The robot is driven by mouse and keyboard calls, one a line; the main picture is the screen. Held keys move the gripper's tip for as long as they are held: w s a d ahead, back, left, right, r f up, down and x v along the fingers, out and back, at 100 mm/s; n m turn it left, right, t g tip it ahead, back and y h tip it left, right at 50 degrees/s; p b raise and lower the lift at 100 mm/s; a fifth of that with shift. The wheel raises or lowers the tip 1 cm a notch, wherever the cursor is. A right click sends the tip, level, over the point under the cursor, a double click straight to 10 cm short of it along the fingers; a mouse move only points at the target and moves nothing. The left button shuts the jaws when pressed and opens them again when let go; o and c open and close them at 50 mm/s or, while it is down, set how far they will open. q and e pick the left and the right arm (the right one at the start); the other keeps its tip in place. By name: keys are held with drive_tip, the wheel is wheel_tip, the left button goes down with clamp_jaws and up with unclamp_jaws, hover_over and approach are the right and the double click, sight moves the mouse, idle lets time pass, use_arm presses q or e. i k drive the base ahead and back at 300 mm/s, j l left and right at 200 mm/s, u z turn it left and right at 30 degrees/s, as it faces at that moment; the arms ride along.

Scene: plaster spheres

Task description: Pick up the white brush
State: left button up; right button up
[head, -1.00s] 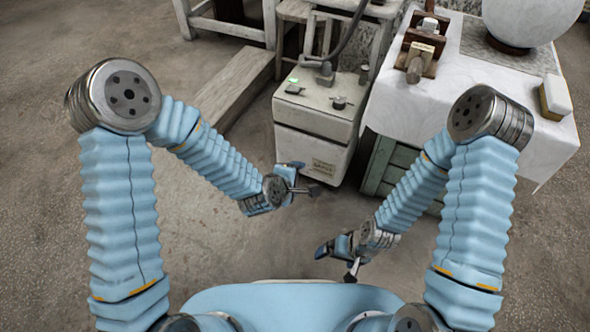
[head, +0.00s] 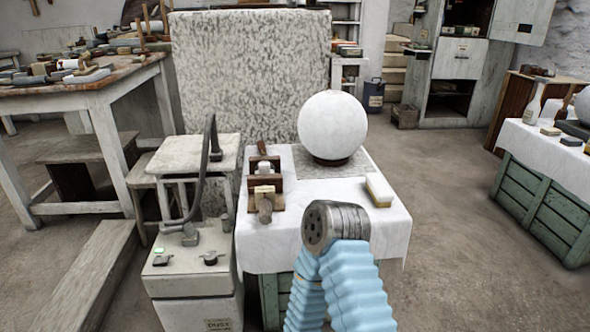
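The white brush (head: 379,190), a pale block with a tan-yellow lower side, appears to lie near the right edge of a white-clothed table (head: 325,222), in front of a plaster sphere (head: 333,127). It looks uncovered. My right arm's elbow and blue sleeve rise in front of the table, below and left of the brush. Neither gripper is in view; whether they are open or shut is not shown.
A wooden rack with tools (head: 264,180) stands left of the sphere. A grey cabinet with a hose (head: 193,275) adjoins the table's left side. Another clothed table (head: 545,150) stands at the far right. Open floor (head: 450,240) lies between the tables.

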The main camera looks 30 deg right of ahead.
sight(382, 197)
drive_tip(key=z, duration=1.65)
